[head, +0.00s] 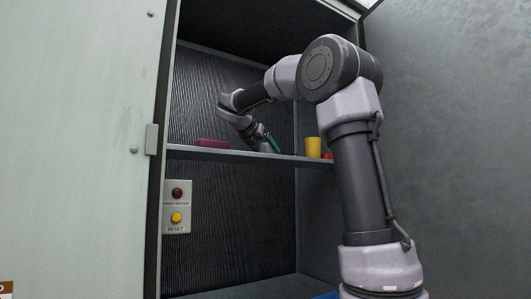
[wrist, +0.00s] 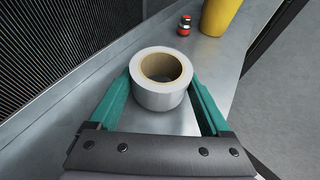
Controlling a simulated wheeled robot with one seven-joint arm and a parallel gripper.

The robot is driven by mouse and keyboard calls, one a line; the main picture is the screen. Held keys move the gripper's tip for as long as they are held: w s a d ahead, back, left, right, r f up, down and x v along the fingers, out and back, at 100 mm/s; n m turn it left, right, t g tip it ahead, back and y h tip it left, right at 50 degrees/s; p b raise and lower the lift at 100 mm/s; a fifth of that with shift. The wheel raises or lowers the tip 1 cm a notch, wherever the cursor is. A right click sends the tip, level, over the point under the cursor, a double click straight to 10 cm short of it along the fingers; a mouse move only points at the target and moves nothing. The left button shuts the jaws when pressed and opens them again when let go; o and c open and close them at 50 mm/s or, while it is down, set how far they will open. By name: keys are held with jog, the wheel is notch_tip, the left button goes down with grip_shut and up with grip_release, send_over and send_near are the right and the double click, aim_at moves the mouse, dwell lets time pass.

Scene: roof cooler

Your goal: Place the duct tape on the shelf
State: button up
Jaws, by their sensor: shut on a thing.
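In the wrist view, a roll of silver-grey duct tape (wrist: 160,98) with a tan inner core sits between the green fingers of my gripper (wrist: 163,90). The fingers are shut on its two sides. The roll is upright with its hole facing up, over the grey metal shelf (wrist: 60,143); I cannot tell whether it touches the surface. In the head view, my gripper (head: 264,143) reaches into the cabinet just above the shelf (head: 240,155).
A yellow cup (head: 313,147) stands on the shelf to the right of my gripper. A dark red item (head: 212,143) lies on the shelf at left. A panel with red and yellow buttons (head: 177,206) is below the shelf.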

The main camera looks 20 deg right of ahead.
jog(key=shift+f, duration=0.45)
jog(key=o, duration=1.4)
jog(key=shift+f, duration=0.1)
jog(key=shift+o, duration=0.2)
jog(key=shift+s+a+r, duration=0.1)
jog(key=shift+s+r, duration=0.05)
jog(key=shift+r, duration=0.05)
jog(key=v, duration=1.1)
jog(key=shift+s+a+r, duration=0.1)
jog(key=shift+s+a, duration=0.1)
jog(key=shift+s, duration=0.05)
